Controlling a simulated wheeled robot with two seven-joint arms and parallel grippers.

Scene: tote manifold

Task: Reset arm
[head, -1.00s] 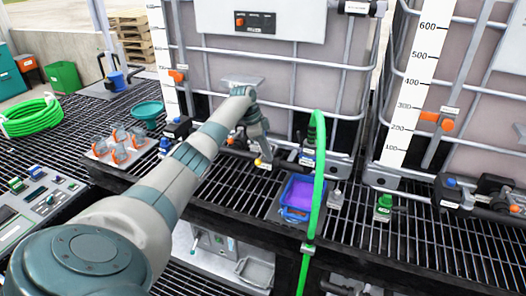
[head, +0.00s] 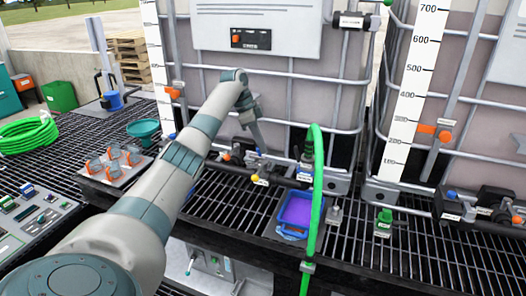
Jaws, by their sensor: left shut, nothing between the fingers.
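My left arm reaches in from the bottom left across the black grating. My left gripper (head: 262,150) hangs at its far end, pointing down, in front of the caged tote at the middle. It is shut and holds nothing. Its tips are small here, close to the valve fittings with a yellow knob (head: 255,178) at the tote's foot; I cannot tell whether they touch. My right gripper is not in view.
A blue tray with purple liquid (head: 297,213) sits on the grating beside an upright green hose (head: 317,190). A green-capped fitting (head: 383,222) stands to the right. A coiled green hose (head: 28,135), a teal funnel (head: 143,129) and a control panel (head: 30,215) are at left.

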